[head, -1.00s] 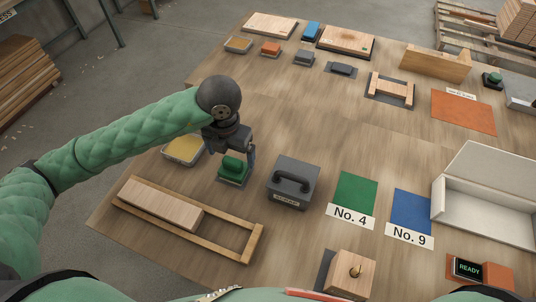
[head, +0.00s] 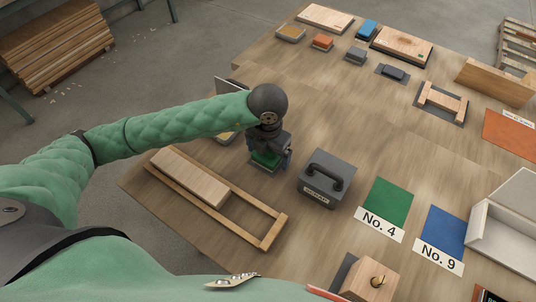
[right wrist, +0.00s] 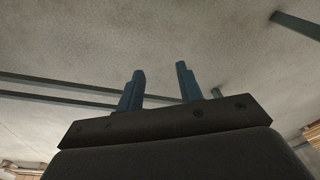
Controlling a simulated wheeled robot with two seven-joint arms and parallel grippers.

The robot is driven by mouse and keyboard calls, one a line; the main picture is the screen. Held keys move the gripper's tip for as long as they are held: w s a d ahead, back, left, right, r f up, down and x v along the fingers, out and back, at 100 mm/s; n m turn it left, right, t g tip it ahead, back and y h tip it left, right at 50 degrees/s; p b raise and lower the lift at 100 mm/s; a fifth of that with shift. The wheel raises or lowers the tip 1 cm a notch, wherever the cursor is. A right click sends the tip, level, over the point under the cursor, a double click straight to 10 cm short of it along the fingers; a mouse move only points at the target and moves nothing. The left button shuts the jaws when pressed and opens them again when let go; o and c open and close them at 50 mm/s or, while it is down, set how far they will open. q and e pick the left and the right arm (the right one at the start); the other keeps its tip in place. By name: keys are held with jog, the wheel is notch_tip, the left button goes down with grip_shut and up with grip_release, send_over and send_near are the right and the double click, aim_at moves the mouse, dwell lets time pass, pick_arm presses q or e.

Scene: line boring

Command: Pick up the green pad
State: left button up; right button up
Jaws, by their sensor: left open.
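The green pad (head: 266,160) sits on a small grey base on the table, left of the dark grey box with a handle (head: 327,180). My left gripper (head: 268,158) is open and points down over the pad, with its fingers at the pad's sides. Whether the fingers touch the pad cannot be told. The gripper body hides the pad's upper part.
A wooden frame with a board (head: 190,177) lies in front of the left gripper. A green No. 4 card (head: 388,203) and a blue No. 9 card (head: 443,232) lie to the right. A wooden block with a knob (head: 370,279) stands at the front. The table's middle is clear.

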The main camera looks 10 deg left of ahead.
pick_arm(q)
jog(key=c, duration=1.1)
jog(key=shift+r, duration=0.15)
pick_arm(e)
jog(key=shift+r, duration=0.1)
pick_arm(q)
jog(key=shift+r, duration=0.25)
notch_tip(320, 180, up, 9)
jog(key=p, duration=0.3)
jog(key=shift+p, duration=0.3)
jog(key=shift+r, duration=0.15)
pick_arm(e)
notch_tip(320, 180, down, 12)
jog(key=s+d, duration=0.2)
jog(key=shift+s+r, duration=0.15)
jog(key=shift+s, duration=0.2)
pick_arm(q)
jog(key=shift+o, duration=0.7)
pick_arm(e)
jog(key=shift+d, duration=0.1)
